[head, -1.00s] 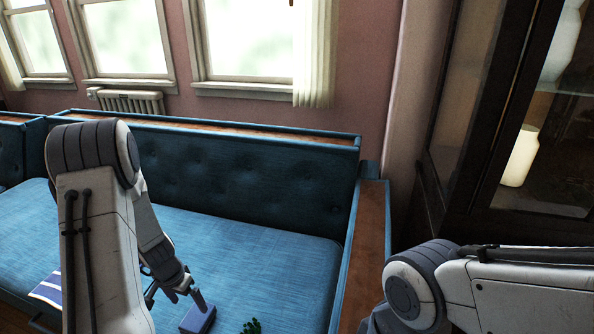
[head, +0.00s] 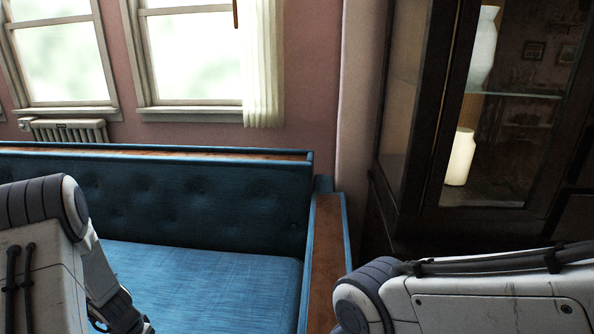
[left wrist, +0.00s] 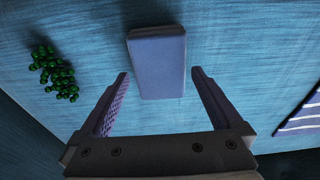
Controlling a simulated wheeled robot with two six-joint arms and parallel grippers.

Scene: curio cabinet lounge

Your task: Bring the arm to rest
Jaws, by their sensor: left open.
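My left arm comes in at the lower left of the head view, and its gripper is below that frame. In the left wrist view my left gripper (left wrist: 160,88) is open, its two fingers apart with nothing held. A blue-grey box (left wrist: 158,65) lies on the blue seat beyond and between the fingertips; I cannot tell the gap in height. My right arm lies across the lower right of the head view; its gripper is out of frame.
The blue sofa (head: 200,282) has a wooden armrest (head: 325,240). A dark glass cabinet (head: 412,190) with white vases stands at right. On the seat are a green bead cluster (left wrist: 55,73) and a striped cloth (left wrist: 302,112).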

